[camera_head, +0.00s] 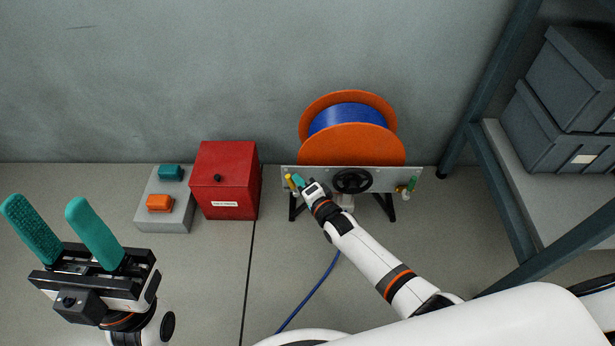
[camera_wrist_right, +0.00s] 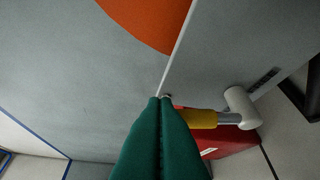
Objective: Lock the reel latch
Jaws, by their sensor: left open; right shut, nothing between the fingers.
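The reel (camera_head: 350,143) has orange flanges and blue cable, and stands on a grey metal stand. The stand's front panel (camera_head: 325,172) carries a black handwheel (camera_head: 352,180). A yellow-gripped latch lever (camera_head: 290,181) is at the panel's left end; its yellow grip (camera_wrist_right: 197,118) also shows in the right wrist view, with a pale rounded end. My right gripper (camera_head: 297,181) is shut and empty, its teal fingertips close beside the yellow lever. I cannot tell whether they touch it. My left gripper (camera_head: 52,222) is open and empty at the far left, away from the reel.
A red box (camera_head: 226,180) stands left of the reel. A grey block (camera_head: 165,215) with a teal piece (camera_head: 171,172) and an orange piece (camera_head: 159,202) is beside it. A shelf with dark crates (camera_head: 565,110) is at the right. A blue cable (camera_head: 310,293) lies on the floor.

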